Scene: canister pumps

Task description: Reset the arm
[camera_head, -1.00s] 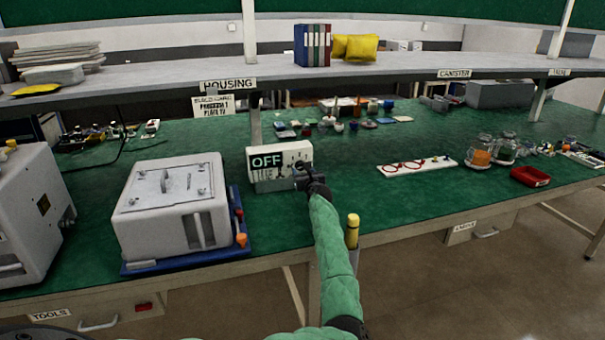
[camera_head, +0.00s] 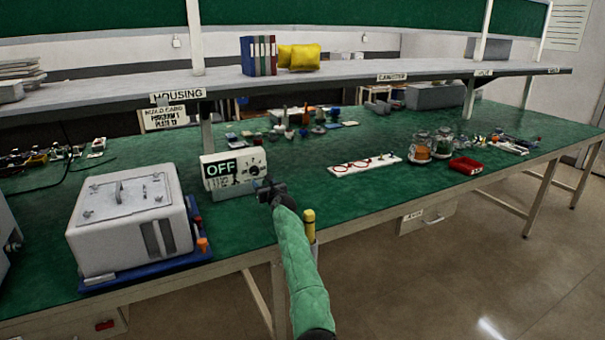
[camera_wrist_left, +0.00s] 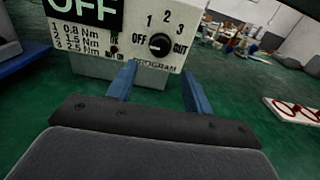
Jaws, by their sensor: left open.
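My left arm, in a green sleeve, reaches over the bench in the head view. Its gripper (camera_head: 268,190) is in front of the lower right of a white control box (camera_head: 233,171) whose display reads OFF. In the left wrist view the two blue-grey fingers (camera_wrist_left: 157,88) stand apart with nothing between them. The box (camera_wrist_left: 98,42) is just beyond them, its black dial (camera_wrist_left: 160,44) above the gap. Whether the fingertips touch the box I cannot tell. My right gripper does not show.
A grey-white machine (camera_head: 130,222) on a blue base (camera_head: 150,268) stands left of the box. A white board with red rings (camera_head: 364,164), jars (camera_head: 420,148) and a red tray (camera_head: 466,165) are to the right. A yellow-topped post (camera_head: 309,222) is at the bench's front edge. Green bench surface between is clear.

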